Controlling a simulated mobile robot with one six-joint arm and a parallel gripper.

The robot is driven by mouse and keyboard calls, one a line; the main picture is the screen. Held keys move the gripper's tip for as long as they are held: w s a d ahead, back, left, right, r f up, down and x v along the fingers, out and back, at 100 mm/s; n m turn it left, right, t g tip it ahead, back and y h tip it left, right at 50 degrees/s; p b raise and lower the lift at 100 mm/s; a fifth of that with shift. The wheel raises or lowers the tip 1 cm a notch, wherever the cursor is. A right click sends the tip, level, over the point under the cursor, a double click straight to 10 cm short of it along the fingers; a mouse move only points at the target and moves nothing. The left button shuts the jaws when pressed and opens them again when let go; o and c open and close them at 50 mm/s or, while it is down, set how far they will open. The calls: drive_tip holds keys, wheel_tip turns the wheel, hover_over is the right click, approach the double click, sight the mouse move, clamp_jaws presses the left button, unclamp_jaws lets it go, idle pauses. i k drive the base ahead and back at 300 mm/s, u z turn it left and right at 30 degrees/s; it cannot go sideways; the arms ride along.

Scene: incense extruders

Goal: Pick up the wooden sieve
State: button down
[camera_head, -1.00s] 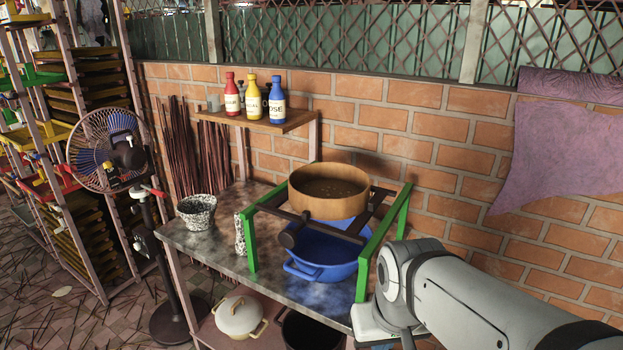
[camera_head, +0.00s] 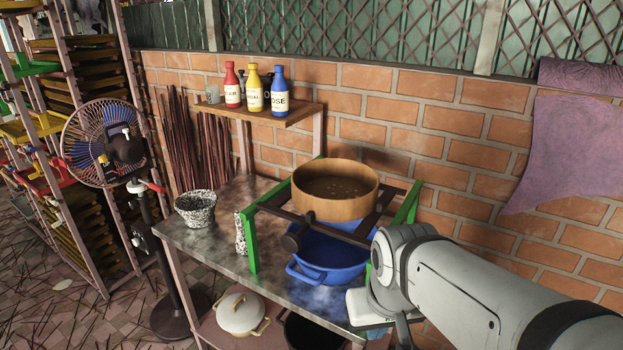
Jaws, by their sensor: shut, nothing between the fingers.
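The wooden sieve (camera_head: 338,207) is a round, light-brown drum with a darker inside. It rests upright on dark bars across a green-legged stand (camera_head: 249,243), above a blue basin (camera_head: 318,262) on the table. My arm enters from the lower right, and its grey links cover the stand's right front part and the table corner. My gripper does not show; it is hidden behind the arm or below the picture edge. The sieve stands apart, up and left of the visible arm links.
The stone-topped table (camera_head: 205,240) also bears a speckled pot (camera_head: 195,208). Red, yellow and blue bottles (camera_head: 279,91) stand on a wooden shelf (camera_head: 300,115) against the brick wall. A fan (camera_head: 100,145) stands left of the table. A lidded pot (camera_head: 239,313) is on the lower shelf.

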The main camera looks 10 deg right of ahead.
sight(336, 189)
drive_tip(key=k, duration=1.05)
drive_tip(key=u, duration=0.65)
drive_tip(key=i, duration=1.7)
drive_tip(key=z, duration=0.8)
